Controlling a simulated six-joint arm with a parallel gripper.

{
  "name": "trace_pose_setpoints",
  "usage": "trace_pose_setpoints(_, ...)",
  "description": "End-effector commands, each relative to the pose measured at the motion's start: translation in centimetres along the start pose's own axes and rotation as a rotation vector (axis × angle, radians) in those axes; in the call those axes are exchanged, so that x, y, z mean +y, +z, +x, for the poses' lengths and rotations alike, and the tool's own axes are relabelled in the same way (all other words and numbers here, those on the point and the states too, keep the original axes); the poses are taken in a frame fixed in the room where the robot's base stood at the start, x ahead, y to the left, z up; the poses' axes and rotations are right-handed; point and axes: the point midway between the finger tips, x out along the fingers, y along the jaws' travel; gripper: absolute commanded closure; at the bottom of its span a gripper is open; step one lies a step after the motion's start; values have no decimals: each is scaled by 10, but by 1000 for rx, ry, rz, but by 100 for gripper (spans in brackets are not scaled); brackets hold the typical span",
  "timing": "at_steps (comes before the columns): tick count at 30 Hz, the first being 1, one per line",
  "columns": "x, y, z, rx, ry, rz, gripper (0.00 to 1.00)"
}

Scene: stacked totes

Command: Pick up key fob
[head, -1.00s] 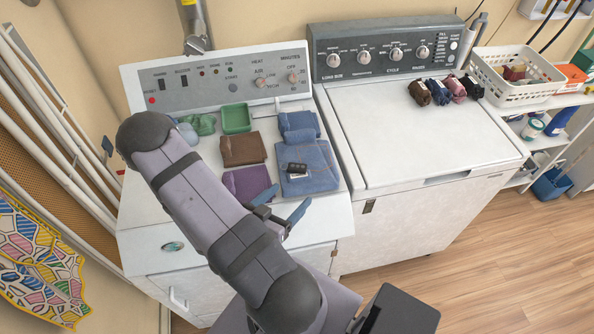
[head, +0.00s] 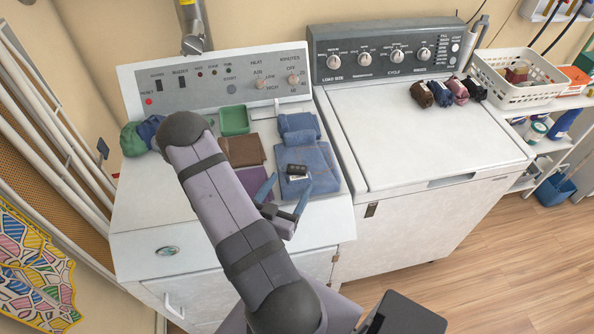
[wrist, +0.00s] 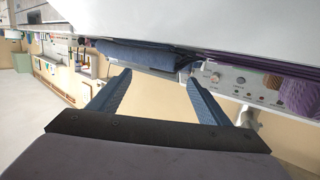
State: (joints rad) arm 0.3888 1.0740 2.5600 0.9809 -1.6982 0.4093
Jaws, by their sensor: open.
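The key fob (head: 296,170) is a small black piece lying on the folded blue cloth (head: 322,180) on top of the left machine. My gripper (head: 284,196) is open and empty at the front edge of that machine, just in front of the blue cloth and near the fob, apart from it as far as I can tell. In the wrist view my two blue fingers (wrist: 158,95) stand wide apart with nothing between them. The wrist view shows a blue folded cloth (wrist: 140,54) beyond the fingers; I cannot make out the fob there.
Brown (head: 245,151) and purple cloths lie left of the blue one, partly behind my arm. A green tray (head: 235,120) and a rolled blue cloth (head: 299,128) sit behind. The right machine's lid (head: 430,130) is mostly clear, with several rolled cloths at its back right.

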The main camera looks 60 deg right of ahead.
Motion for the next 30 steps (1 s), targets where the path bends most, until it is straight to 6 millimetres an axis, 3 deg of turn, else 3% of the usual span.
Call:
trace_pose_setpoints(7,-1,-2,8,0,4,2,29)
trace_pose_setpoints(19,-6,-4,48,-1,3,1,29)
trace_pose_setpoints(28,-7,-2,52,-1,0,-1,29)
trace_pose_setpoints(29,-7,-2,52,-1,0,-1,31)
trace_pose_setpoints(30,-7,-2,52,-1,0,-1,41)
